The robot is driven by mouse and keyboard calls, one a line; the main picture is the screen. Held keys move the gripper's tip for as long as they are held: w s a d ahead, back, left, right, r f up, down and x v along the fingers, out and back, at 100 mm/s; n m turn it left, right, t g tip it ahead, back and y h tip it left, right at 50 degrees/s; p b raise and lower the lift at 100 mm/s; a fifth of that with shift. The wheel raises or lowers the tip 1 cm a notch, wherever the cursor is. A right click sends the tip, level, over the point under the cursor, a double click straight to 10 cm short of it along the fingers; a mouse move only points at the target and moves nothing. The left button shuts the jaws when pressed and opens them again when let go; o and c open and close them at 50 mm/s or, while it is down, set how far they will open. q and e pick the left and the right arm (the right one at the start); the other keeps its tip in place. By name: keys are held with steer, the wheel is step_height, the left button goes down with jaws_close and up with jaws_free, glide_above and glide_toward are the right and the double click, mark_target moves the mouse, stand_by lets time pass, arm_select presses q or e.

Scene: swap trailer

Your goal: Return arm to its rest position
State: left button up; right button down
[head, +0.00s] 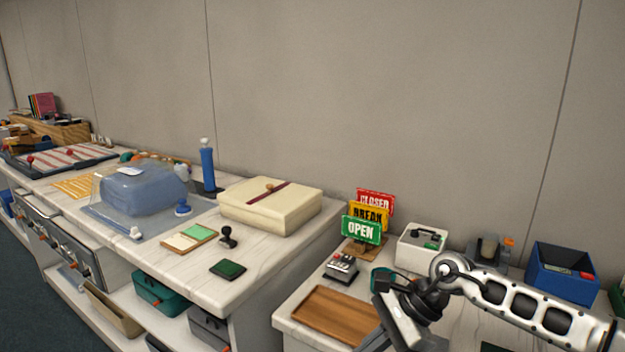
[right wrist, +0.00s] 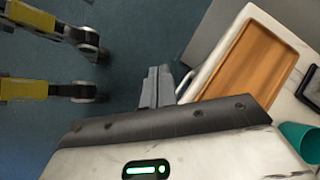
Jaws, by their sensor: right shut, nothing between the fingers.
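My right arm (head: 520,305) comes in from the right in the head view, its wrist over the front of the right-hand counter. My right gripper's fingers (right wrist: 158,72) are shut together with nothing between them in the right wrist view. They show against the blue floor, just off the counter's edge beside the wooden tray. In the head view the wrist and gripper body partly cover the counter's front, and the fingertips are hard to make out. My left arm and gripper are not in view.
An empty wooden tray (head: 335,315) lies left of my wrist; a teal cup (right wrist: 300,142) stands close by. Behind are a card reader (head: 341,267), a sign stand (head: 361,230), a white box (head: 420,248) and a blue bin (head: 563,272). A marble counter (head: 285,245) stands left.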

steer(key=s+a+r+m+t+y, duration=0.1)
steer(key=s+a+r+m+y, duration=0.1)
steer(key=s+a+m+y, duration=0.35)
steer(key=s+a+r+m+t+y, duration=0.1)
steer(key=s+a+r+m+y, duration=0.1)
steer(key=a+m+y, duration=0.35)
steer(key=s+d+f+n+t+h, duration=0.4)
steer(key=s+d+f+n+h, duration=0.2)
steer(key=n, duration=0.8)
steer(key=s+d+f+n+t+h, duration=0.5)
steer(key=d+f+n+h, duration=0.4)
steer(key=n, duration=0.4)
steer(key=shift+s+d+f+n+h, duration=0.2)
steer(key=shift+s+f+n+h, duration=0.15)
steer(key=shift+s+f, duration=0.25)
